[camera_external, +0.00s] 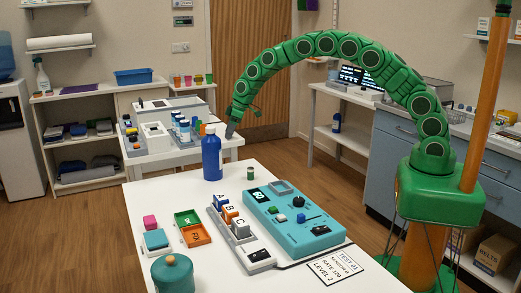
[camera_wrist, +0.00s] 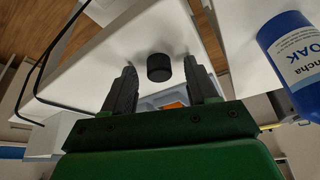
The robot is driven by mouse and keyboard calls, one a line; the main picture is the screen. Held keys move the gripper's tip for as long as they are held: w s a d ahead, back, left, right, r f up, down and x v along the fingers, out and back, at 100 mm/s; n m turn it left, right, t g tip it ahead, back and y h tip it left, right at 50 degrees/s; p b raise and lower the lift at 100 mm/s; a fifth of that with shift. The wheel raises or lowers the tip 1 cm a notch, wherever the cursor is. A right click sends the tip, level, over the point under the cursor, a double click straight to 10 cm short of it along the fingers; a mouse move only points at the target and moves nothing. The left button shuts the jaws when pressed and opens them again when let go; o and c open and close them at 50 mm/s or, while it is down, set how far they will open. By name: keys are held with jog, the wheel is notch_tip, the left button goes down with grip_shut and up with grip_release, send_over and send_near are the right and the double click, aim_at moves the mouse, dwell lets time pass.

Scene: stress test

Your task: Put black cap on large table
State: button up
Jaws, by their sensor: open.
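The black cap (camera_wrist: 160,68) is a short dark cylinder on a white tabletop (camera_wrist: 120,60) in the wrist view. My gripper (camera_wrist: 159,75) is open, one finger on each side of the cap in the picture; a gap shows on both sides. I cannot tell how deep between the fingers it lies. In the external view my gripper (camera_external: 231,129) is low over the near right corner of the smaller back table (camera_external: 180,158), and the cap cannot be made out there. The large table (camera_external: 165,193) stands in front.
A tall blue bottle (camera_external: 211,155) stands at the large table's back edge, close to my gripper; it also shows in the wrist view (camera_wrist: 295,60). A teal console (camera_external: 300,235), lettered blocks and a small green cylinder (camera_external: 250,173) occupy the large table. Several bottles crowd the back table.

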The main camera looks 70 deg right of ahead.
jog(key=shift+c, duration=0.4)
grip_shut()
jog(key=shift+r, duration=0.1)
jog(key=shift+r, duration=1.6)
jog(key=s+r, duration=0.9)
jog(key=s, duration=0.5)
jog(key=shift+a+r, duration=0.15)
jog(key=shift+r, duration=0.2)
